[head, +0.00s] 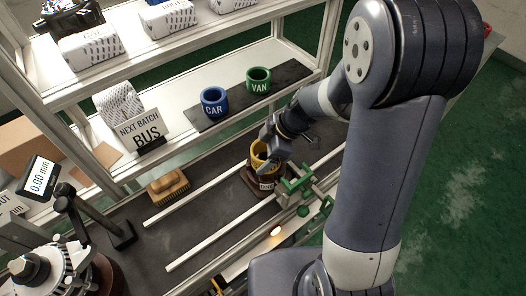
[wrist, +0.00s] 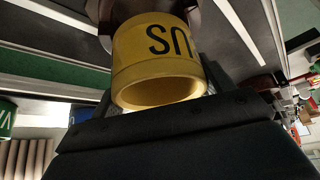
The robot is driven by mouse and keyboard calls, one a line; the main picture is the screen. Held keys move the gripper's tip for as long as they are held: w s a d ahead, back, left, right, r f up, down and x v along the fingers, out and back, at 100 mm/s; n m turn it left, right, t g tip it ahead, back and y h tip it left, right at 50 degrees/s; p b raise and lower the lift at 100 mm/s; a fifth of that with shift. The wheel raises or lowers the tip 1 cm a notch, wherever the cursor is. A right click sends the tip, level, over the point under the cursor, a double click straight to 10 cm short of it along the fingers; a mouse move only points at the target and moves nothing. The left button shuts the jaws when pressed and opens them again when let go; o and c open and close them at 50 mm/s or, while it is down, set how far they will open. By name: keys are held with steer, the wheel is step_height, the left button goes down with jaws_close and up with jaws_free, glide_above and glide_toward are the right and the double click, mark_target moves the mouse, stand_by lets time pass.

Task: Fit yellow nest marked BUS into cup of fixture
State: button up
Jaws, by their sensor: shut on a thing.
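The yellow nest (head: 258,160) is at the fixture, in the grip of my gripper (head: 268,150). In the wrist view the yellow nest (wrist: 135,58) fills the middle, its open rim towards the camera and part of its black lettering showing upside down. The dark brown cup (head: 264,186) of the fixture, with a small label on its front, is directly below the nest. In the wrist view the cup (wrist: 190,14) shows at the nest's far end. I cannot tell how deep the nest sits in it.
A blue CAR nest (head: 214,103) and a green VAN nest (head: 259,80) stand on the shelf's dark mat. A NEXT BATCH BUS sign (head: 146,133) stands left of them. A green clamp (head: 298,187) is close right of the cup. A brush (head: 168,187) lies left, beyond the pale rails.

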steer(key=shift+f+b, duration=0.6)
steer(key=shift+b, duration=0.5)
steer(key=o, duration=1.1)
steer(key=shift+c, duration=0.2)
steer(key=shift+r+p, duration=0.15)
steer(key=shift+p, duration=0.15)
steer(key=v, duration=1.3)
steer(key=shift+a+p, duration=0.25)
steer(key=shift+p, duration=0.2)
steer(key=x, duration=1.3)
steer(key=shift+d+b, duration=0.2)
steer(key=shift+b, duration=0.1)
steer(key=shift+f+b, duration=0.2)
steer(key=shift+b, duration=0.2)
